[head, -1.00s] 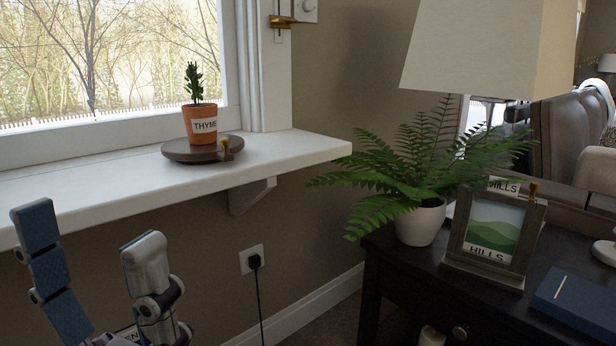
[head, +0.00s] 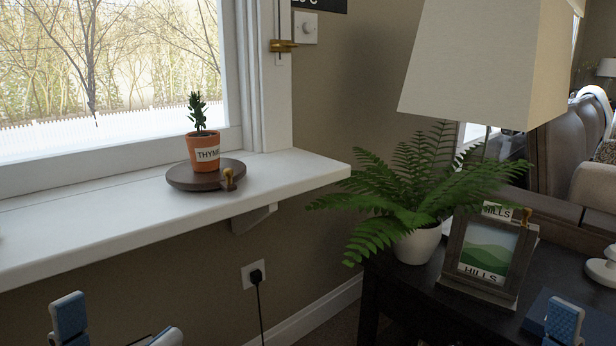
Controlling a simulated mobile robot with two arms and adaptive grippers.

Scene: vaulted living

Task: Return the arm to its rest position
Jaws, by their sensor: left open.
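My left gripper (head: 116,318) is low at the bottom left of the head view, below the white window sill. Its two blue-and-grey fingers stand apart with nothing visible between them; the rest is cut off by the picture edge. A blue-and-grey finger of my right gripper (head: 563,322) shows at the bottom right, in front of the dark table. Its other finger does not show clearly, so its opening cannot be told.
A thyme pot (head: 205,152) stands on a round brown board (head: 182,180) on the white sill (head: 90,226). At right, a dark table (head: 400,290) holds a potted fern (head: 415,244), a picture frame (head: 490,262), a lamp (head: 480,60) and a blue book (head: 538,312).

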